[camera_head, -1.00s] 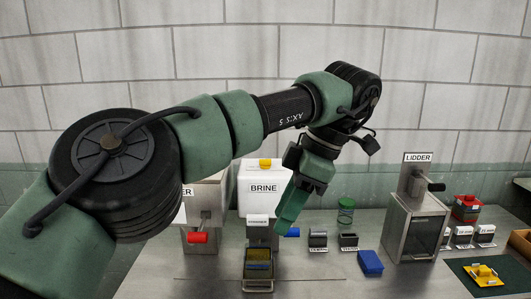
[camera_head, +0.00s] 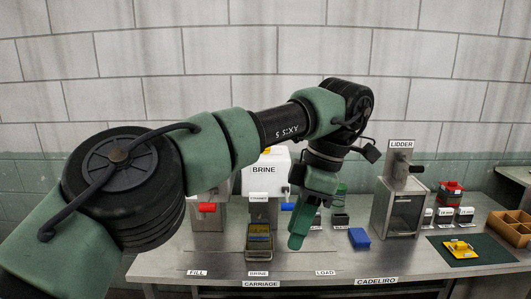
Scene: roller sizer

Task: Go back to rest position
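My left arm comes in from the left and bends down over the bench (camera_head: 330,259). Its green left gripper (camera_head: 296,242) points down in front of the bench's middle, to the right of the metal carriage tray (camera_head: 259,257). No gap between its fingers can be made out, and no held object shows. My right gripper is out of view.
The BRINE tank (camera_head: 264,184) stands behind the tray; the arm partly covers the machine to its left. Right of the gripper are a blue block (camera_head: 359,238), the LIDDER machine (camera_head: 397,210), a dark mat (camera_head: 490,254) with a yellow piece (camera_head: 459,249), and a wooden divided box (camera_head: 511,228).

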